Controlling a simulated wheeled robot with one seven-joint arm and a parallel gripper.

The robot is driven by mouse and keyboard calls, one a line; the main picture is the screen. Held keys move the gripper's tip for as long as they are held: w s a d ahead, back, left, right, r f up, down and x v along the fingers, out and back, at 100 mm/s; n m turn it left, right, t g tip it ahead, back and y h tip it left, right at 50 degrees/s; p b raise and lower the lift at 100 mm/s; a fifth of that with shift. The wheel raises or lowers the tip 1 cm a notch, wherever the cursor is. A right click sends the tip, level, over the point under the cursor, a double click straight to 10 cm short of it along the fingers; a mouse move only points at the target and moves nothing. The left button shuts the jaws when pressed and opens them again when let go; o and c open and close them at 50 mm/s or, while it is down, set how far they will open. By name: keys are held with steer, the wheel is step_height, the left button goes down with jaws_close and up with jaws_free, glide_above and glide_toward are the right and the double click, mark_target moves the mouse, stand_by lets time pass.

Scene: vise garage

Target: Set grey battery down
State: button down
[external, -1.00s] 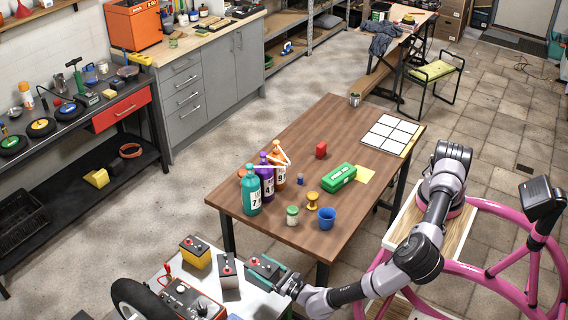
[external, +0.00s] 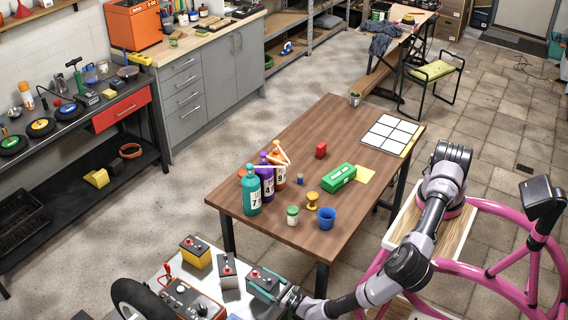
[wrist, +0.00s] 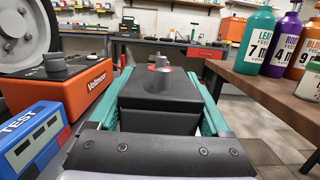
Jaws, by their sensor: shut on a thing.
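My gripper (external: 267,283) is shut on a dark grey battery (wrist: 158,95), with a teal finger on each side of it. The battery stands upright in the wrist view, with a grey post and a red one behind it on top. In the external view it is at the right end of the white table (external: 236,300), largely hidden by the fingers. I cannot tell whether its base touches the table. A paler battery with a dark top (external: 229,274) stands just left of it, and a yellow battery (external: 195,255) farther left.
An orange voltmeter (wrist: 65,88) and a blue tester (wrist: 35,140) are close on the left in the wrist view. A black wheel (external: 130,300) stands at the white table's left. The brown table (external: 300,235) with bottles is close behind and right.

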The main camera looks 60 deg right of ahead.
mark_target(274, 294)
steer(key=shift+f, duration=1.55)
steer(key=shift+f, duration=0.15)
jaws_free()
steer(key=shift+f, duration=0.1)
steer(key=s, duration=0.3)
steer(key=s+f, duration=0.1)
steer(key=s, duration=0.6)
steer(key=shift+s+a+f, duration=0.2)
steer(key=shift+s+f, duration=0.1)
steer(key=shift+s, duration=0.05)
